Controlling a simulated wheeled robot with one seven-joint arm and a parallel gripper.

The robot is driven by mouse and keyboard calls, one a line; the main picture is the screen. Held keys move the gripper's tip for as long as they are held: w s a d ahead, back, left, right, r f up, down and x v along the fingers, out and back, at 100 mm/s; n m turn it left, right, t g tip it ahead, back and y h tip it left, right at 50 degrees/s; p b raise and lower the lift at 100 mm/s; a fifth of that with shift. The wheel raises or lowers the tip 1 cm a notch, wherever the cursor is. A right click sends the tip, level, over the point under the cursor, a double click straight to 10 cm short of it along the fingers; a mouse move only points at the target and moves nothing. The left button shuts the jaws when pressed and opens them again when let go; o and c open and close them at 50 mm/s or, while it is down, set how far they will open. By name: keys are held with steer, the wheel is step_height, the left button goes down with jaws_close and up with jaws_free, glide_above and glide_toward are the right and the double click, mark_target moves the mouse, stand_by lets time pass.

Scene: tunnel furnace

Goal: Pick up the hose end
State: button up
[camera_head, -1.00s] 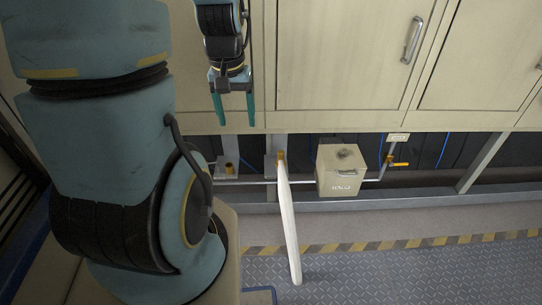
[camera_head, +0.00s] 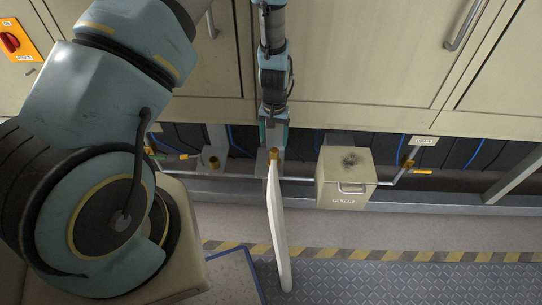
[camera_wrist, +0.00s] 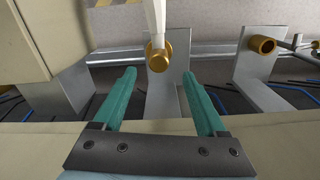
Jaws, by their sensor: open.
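The hose is a white, flat length (camera_head: 277,225) hanging from a brass end (camera_head: 274,155) at a bracket under the cabinets, its lower part reaching the patterned floor. In the wrist view the brass hose end (camera_wrist: 158,58) shows beyond the fingertips, roughly centred between them, with the white hose (camera_wrist: 155,18) running from it to the top edge. My gripper (camera_head: 274,135) is open and empty, pointing down close above the brass end. Its two teal fingers also show in the wrist view (camera_wrist: 160,85). They appear apart from the brass end.
A second brass fitting (camera_head: 213,161) sits on a bracket to the left, also in the wrist view (camera_wrist: 262,45). A beige box with a handle (camera_head: 345,180) stands to the right. A horizontal pipe runs behind. Cabinet fronts (camera_head: 350,50) overhang above; the floor ahead is clear.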

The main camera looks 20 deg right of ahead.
mark_target(274, 150)
steer(key=shift+s+f+p, duration=0.15)
steer(key=shift+f+p, duration=0.7)
steer(key=shift+f, duration=3.15)
jaws_close()
